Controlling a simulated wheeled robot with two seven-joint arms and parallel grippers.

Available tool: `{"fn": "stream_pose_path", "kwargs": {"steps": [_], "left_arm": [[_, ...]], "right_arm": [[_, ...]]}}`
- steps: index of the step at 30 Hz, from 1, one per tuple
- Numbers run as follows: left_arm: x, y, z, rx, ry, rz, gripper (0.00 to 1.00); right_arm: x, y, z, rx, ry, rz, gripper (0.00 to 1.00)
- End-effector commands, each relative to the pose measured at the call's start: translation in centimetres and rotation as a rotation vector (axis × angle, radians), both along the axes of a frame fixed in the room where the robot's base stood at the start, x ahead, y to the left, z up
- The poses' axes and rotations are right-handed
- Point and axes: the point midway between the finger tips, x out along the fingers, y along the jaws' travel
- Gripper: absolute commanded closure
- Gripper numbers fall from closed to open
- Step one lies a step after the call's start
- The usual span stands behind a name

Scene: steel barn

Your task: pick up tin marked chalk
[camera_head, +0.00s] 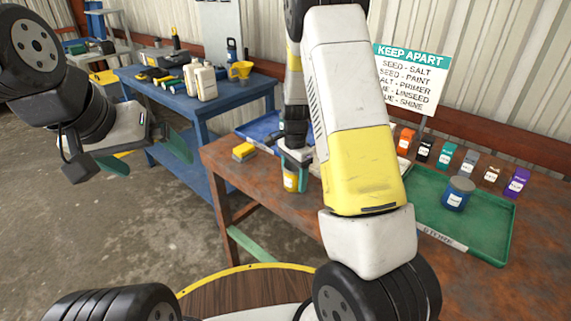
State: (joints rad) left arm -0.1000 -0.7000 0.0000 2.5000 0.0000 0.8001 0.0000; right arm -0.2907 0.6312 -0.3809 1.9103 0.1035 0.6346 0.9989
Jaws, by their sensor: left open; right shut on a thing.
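My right gripper (296,160) points down near the front edge of the brown table and is shut on a yellow tin (291,181) with a pale label. The label is too small to read, and I cannot tell whether the tin touches the table. My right forearm hides part of the table beside it. A blue tin (457,194) with a grey lid and a white label stands in the green tray (486,243); its label is also unreadable. My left gripper (147,156) is open and empty, over the floor at the left.
Several small coloured boxes, such as an orange box (404,140) and a purple box (517,183), line the tray's back. A sign (408,77) reads "KEEP APART". A yellow block (244,152) lies near a blue tray (262,128). A blue bench (240,95) holds bottles.

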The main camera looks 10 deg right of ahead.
Motion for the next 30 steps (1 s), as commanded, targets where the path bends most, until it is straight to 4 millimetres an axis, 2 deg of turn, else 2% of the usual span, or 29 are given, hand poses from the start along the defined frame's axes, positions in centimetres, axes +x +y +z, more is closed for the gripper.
{"fn": "stream_pose_path", "kwargs": {"steps": [1,3,13,21,26,30], "left_arm": [[0.0,0.0,0.0,0.0,0.0,0.0,0.0],[0.0,0.0,0.0,0.0,0.0,0.0,0.0],[0.0,0.0,0.0,0.0,0.0,0.0,0.0],[0.0,0.0,0.0,0.0,0.0,0.0,0.0],[0.0,0.0,0.0,0.0,0.0,0.0,0.0],[0.0,0.0,0.0,0.0,0.0,0.0,0.0]], "right_arm": [[0.0,0.0,0.0,0.0,-0.001,0.0,0.81],[0.0,0.0,0.0,0.0,-0.001,0.0,0.89],[0.1,0.0,0.6,0.0,-0.002,0.0,0.89],[0.1,0.0,3.8,0.001,-0.006,0.0,0.89],[-3.1,1.3,4.0,0.002,-0.001,0.003,0.89],[-6.6,2.6,4.3,0.002,0.0,0.005,0.89]]}}
